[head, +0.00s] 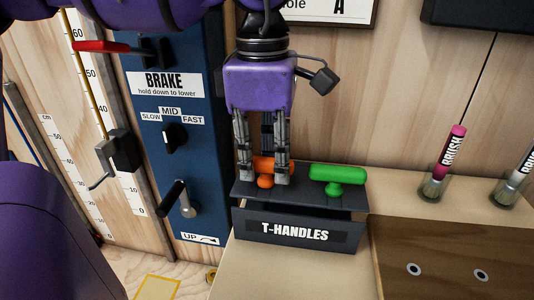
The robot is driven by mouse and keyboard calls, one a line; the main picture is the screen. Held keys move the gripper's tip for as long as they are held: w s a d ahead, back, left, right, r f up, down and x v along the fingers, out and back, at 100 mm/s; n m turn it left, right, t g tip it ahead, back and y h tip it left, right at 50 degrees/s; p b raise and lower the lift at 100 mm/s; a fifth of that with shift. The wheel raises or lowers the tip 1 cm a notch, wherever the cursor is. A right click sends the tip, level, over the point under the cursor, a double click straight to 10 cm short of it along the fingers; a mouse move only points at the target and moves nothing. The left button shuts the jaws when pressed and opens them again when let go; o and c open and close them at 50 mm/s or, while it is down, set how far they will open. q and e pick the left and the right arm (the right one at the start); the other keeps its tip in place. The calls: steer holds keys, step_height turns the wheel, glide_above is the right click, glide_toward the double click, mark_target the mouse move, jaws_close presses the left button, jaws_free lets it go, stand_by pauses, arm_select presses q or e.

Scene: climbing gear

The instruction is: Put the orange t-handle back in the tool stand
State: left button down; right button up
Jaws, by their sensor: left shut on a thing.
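The orange t-handle (265,181) is at the left side of the tool stand (345,214), a dark box labelled T-HANDLES. My left gripper (264,178) points down from above and is shut on the orange t-handle; its fingers cover part of the crossbar. The handle's lower part shows at the stand's top, but I cannot tell whether it sits in a hole or just above it. A green t-handle (338,177) stands upright at the right side of the stand. My right gripper is not in view.
A blue brake panel (196,190) with levers stands left of the stand. Two brushes in holders, one pink (449,160), are at the right. A wooden wall with a sign (325,8) is behind. The light shelf top in front of the stand is clear.

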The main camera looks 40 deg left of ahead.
arm_select(q)
steer(key=c, duration=1.5)
jaws_free()
steer(key=shift+c, duration=0.2)
steer(key=shift+r, duration=0.1)
step_height(320, 180, up, 12)
steer(key=shift+s+a, duration=0.1)
